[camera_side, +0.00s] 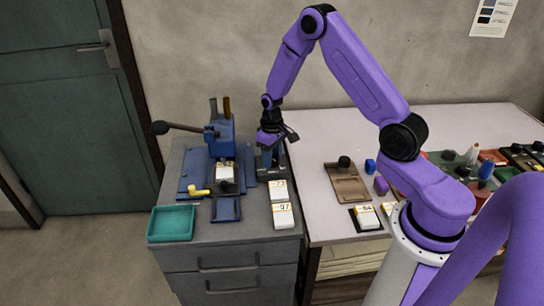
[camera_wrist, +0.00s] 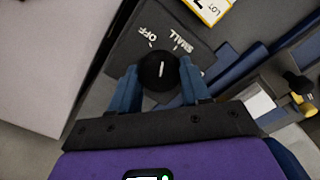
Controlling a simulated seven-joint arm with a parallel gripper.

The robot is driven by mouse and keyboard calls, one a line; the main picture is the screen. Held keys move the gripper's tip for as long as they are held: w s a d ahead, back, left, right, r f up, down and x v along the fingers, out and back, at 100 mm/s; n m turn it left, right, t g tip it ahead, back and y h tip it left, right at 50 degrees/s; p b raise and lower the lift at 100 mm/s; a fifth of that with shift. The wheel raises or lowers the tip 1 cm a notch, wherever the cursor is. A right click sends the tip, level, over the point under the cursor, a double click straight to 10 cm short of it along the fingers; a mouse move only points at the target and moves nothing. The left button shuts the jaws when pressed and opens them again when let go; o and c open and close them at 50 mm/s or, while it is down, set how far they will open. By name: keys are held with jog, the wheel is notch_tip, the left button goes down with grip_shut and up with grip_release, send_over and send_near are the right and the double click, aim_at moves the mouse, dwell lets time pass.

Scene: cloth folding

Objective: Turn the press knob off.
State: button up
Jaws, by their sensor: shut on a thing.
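The press knob (camera_wrist: 158,71) is a round black knob with a white line on top, on a dark plate (camera_wrist: 128,49) marked OFF and SMALL. In the wrist view the line stands almost upright, toward the gap between the two marks; I cannot tell which mark it is nearer. My gripper (camera_wrist: 160,75) is shut on the knob, with one blue finger on each side. In the side view my gripper (camera_side: 268,155) is low over the cabinet top, right of the blue press (camera_side: 221,140), and hides the knob.
The press has a long lever (camera_side: 178,127) reaching left. White blocks with yellow labels (camera_side: 282,216) lie in front of my gripper. A green tray (camera_side: 171,223) is at the cabinet's front left. A table (camera_side: 325,130) at right holds a brown board (camera_side: 347,183) and several small items.

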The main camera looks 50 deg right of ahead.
jog(key=n, duration=0.6)
dwell(0.7)
jog(key=o, duration=1.1)
notch_tip(320, 180, up, 18)
jog(key=shift+f, duration=0.25)
